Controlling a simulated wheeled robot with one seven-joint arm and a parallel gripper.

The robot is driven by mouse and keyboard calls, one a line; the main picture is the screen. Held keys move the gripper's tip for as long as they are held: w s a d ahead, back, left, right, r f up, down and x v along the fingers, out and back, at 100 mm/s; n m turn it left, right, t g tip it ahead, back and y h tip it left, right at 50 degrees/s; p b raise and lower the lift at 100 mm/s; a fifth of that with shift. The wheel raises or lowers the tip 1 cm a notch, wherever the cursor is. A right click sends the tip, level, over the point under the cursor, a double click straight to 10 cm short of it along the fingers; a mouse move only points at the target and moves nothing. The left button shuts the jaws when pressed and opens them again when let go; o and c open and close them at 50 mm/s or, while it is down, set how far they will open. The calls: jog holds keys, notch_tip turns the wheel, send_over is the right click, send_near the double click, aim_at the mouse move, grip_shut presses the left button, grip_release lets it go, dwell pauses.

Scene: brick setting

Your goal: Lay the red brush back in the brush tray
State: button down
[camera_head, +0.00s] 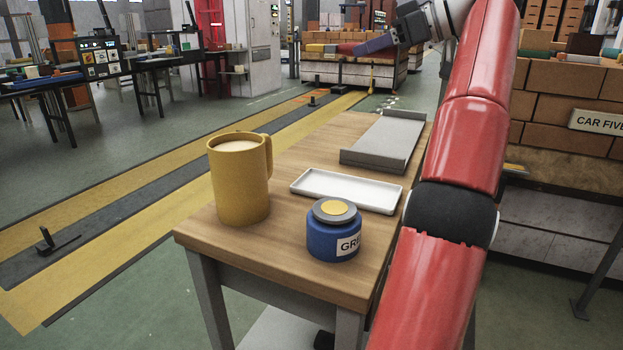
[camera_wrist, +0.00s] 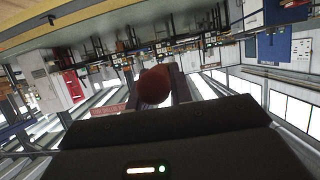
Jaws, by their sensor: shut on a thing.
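My gripper (camera_head: 375,45) is raised high beyond the far end of the table, with its purple fingers shut on the red brush. In the wrist view, the brush shows as a round red-brown end (camera_wrist: 154,86) between the fingers. In the head view, a red stretch (camera_head: 346,48) shows at the fingertips, hard to tell from coloured things behind it. A shallow white tray (camera_head: 312,195), which looks like the brush tray, lies empty on the wooden table, well below and nearer than my gripper.
A yellow mug (camera_head: 240,190) with a pale drink stands at the table's left. A blue pot (camera_head: 333,238) with a grey lid stands in front of the white tray. A grey raised-end holder (camera_head: 383,145) lies behind it. A brick stack (camera_head: 560,110) stands at right.

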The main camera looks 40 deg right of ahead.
jog(key=b, duration=0.8)
send_over(361, 194)
notch_tip(361, 194, down, 22)
jog(key=shift+f, duration=0.25)
jog(key=shift+f+b, duration=0.5)
jog(key=shift+f, duration=2.05)
jog(key=shift+f+b, duration=0.45)
jog(key=shift+b, duration=0.15)
jog(key=shift+a+f, duration=0.1)
